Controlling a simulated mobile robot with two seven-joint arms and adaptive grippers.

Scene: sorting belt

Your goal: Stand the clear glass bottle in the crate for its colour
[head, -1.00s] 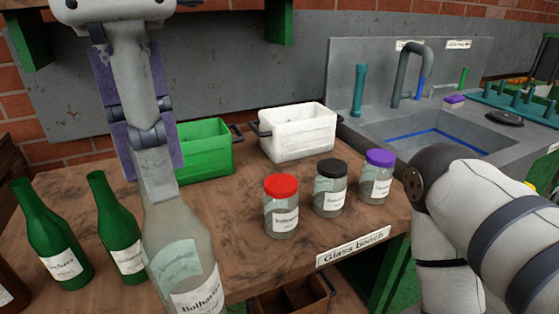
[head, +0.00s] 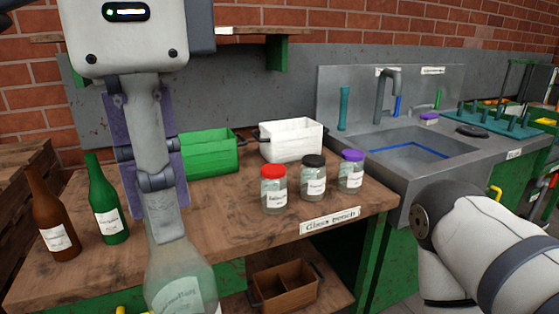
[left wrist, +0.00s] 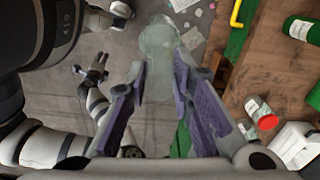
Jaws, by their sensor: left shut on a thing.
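My left gripper (head: 165,228) is shut on the neck of the clear glass bottle (head: 182,280), which has a pale label. The bottle hangs in front of the bench, its lower end cut off by the head view's bottom edge. In the left wrist view the bottle (left wrist: 158,45) shows beyond the purple-padded fingers (left wrist: 160,85). A white crate (head: 291,146) and a green crate (head: 207,160) stand at the back of the bench, beyond the gripper; their insides are mostly hidden. My right arm shows at the lower right of the head view, its gripper out of that view; what may be the right gripper is small in the wrist view.
Jars with red (head: 274,192), black (head: 313,178) and purple (head: 351,172) lids stand before the white crate. A brown bottle (head: 55,220) and a green bottle (head: 106,210) stand at the left. A divided brown box (head: 285,288) sits under the bench (head: 250,232). The sink (head: 410,150) is at the right.

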